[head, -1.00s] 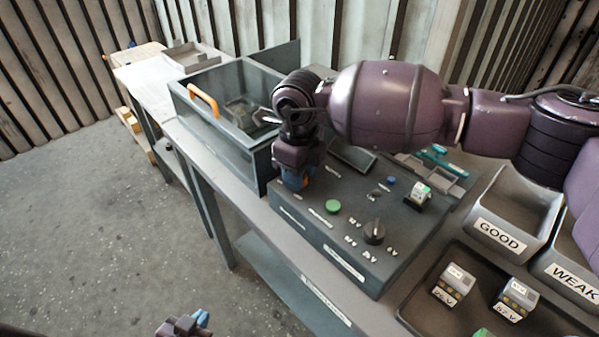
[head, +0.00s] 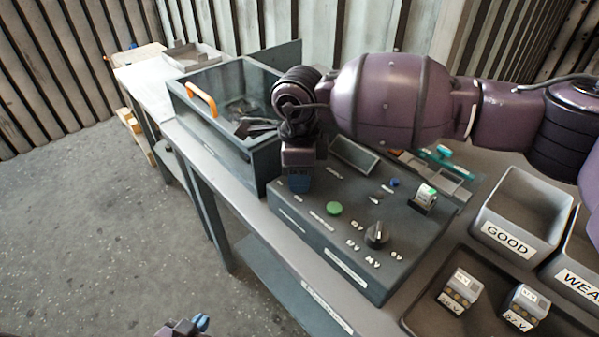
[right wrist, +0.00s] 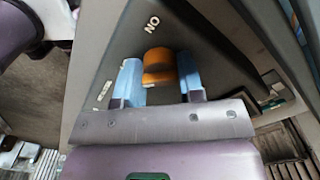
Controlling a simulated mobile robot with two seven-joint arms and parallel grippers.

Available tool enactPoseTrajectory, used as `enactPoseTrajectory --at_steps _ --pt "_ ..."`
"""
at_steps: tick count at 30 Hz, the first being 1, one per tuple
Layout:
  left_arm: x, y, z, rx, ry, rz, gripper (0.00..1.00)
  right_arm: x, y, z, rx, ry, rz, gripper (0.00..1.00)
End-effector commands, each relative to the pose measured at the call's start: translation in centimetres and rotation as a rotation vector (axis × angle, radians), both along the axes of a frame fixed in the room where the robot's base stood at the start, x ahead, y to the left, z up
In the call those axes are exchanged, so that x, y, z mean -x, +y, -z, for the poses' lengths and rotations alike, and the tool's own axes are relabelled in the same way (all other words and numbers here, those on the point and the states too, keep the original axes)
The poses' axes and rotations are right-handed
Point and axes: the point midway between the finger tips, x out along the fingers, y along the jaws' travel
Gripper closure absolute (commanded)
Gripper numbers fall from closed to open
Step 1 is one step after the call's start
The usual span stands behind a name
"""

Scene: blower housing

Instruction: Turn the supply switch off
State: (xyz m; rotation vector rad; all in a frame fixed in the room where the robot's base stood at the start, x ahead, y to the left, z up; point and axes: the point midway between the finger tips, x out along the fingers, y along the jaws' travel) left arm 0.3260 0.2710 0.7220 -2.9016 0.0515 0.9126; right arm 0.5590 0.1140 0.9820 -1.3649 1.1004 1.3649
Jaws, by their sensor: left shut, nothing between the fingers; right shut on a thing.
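The supply switch (right wrist: 159,66) is an orange lever on the dark grey control box (head: 310,230). In the right wrist view it sits between the blue fingertips of my right gripper (right wrist: 160,78), which is shut on it. An upside-down ON label (right wrist: 152,24) lies beyond the switch, and a small pale label is at the left. In the head view my right gripper (head: 299,183) reaches down to the box's left part and hides the switch. My left gripper (head: 190,325) is shut and empty, low at the bottom edge, away from the box.
A green button (head: 334,208), a black rotary knob (head: 376,235) and a small block (head: 425,196) are on the box. A bin with an orange handle (head: 201,97) stands behind left. The GOOD bin (head: 505,238) and a tray (head: 420,315) with labelled blocks are at right.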

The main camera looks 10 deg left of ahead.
Motion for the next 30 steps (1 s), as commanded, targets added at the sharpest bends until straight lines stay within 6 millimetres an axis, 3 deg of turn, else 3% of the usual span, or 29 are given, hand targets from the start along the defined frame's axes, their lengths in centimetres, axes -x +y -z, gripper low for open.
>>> enactPoseTrajectory --at_steps 10,11,15,25,30 --pt "0.6 0.1 0.4 0.000 0.013 -0.004 1.00 0.0 0.0 0.0 0.001 0.000 -0.002 0.88" --pt "0.7 0.1 0.4 0.000 0.014 -0.004 1.00 0.0 0.0 0.0 0.001 0.000 -0.002 0.60" --pt "0.7 0.1 0.4 0.000 0.016 -0.004 1.00 0.0 0.0 0.0 0.001 0.000 -0.002 0.39" --pt "0.6 0.1 0.3 0.000 0.011 -0.004 1.00 0.0 0.0 -0.2 0.000 -0.001 -0.001 0.39" --pt "0.1 0.0 -0.2 0.001 -0.001 -0.002 1.00 0.0 0.0 -2.1 -0.002 -0.003 -0.001 0.39"
